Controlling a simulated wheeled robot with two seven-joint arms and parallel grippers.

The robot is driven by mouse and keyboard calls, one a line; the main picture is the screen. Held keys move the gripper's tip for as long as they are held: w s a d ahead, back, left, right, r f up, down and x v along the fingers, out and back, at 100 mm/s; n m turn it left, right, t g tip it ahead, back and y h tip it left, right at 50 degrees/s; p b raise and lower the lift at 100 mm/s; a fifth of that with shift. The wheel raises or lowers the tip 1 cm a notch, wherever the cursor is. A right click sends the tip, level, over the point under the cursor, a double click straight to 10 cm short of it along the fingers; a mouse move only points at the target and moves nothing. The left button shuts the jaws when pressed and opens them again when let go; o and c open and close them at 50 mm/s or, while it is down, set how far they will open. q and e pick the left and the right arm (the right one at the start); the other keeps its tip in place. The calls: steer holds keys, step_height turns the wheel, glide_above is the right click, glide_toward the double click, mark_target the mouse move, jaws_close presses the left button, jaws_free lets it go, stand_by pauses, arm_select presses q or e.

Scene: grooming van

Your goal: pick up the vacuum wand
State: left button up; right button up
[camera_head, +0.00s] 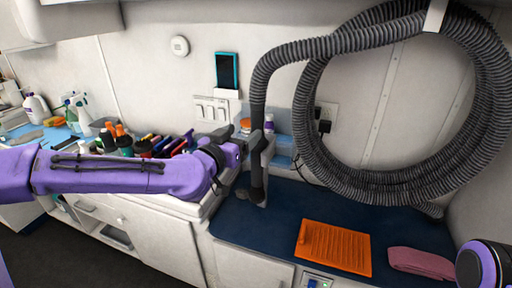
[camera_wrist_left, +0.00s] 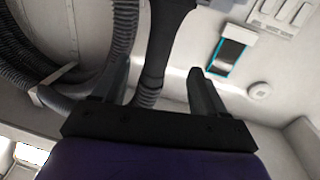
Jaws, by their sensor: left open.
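The vacuum wand (camera_head: 258,178) is a dark tube at the end of the grey ribbed hose (camera_head: 300,50). It hangs down near the left end of the dark blue counter. My left gripper (camera_head: 243,184) is beside the wand on its left in the head view, its fingers partly hidden. In the left wrist view, the open fingers of this gripper (camera_wrist_left: 159,68) have the black wand (camera_wrist_left: 160,40) showing between them, with a gap to the right finger. I cannot tell whether the left finger touches it. My right gripper is not in view.
The hose hangs in large coils on the wall at the right. An orange mat (camera_head: 334,247) and a pink towel (camera_head: 428,263) lie on the dark blue counter (camera_head: 285,205). Bottles and tools crowd the area behind my left arm. A phone-like device (camera_head: 227,70) is on the wall.

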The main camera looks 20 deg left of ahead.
mark_target(254, 121)
arm_select(q)
steer(key=shift+m, duration=0.4)
steer(key=w, duration=0.3)
steer(key=w+d+p, duration=0.1)
steer(key=w, duration=0.1)
steer(key=shift+w+r, duration=0.1)
steer(key=shift+r, duration=0.3)
steer(key=w, duration=0.1)
steer(key=w+p, duration=0.1)
steer(key=w, duration=0.1)
steer(key=w+d+p, duration=0.1)
steer(key=w, duration=0.1)
steer(key=shift+w+f, duration=0.1)
steer(key=shift+f, duration=0.2)
steer(key=shift+w+d+f, duration=0.1)
steer(key=shift+w, duration=0.1)
steer(key=shift+s, duration=0.15)
steer(key=c, duration=1.2)
steer(key=shift+o, duration=0.2)
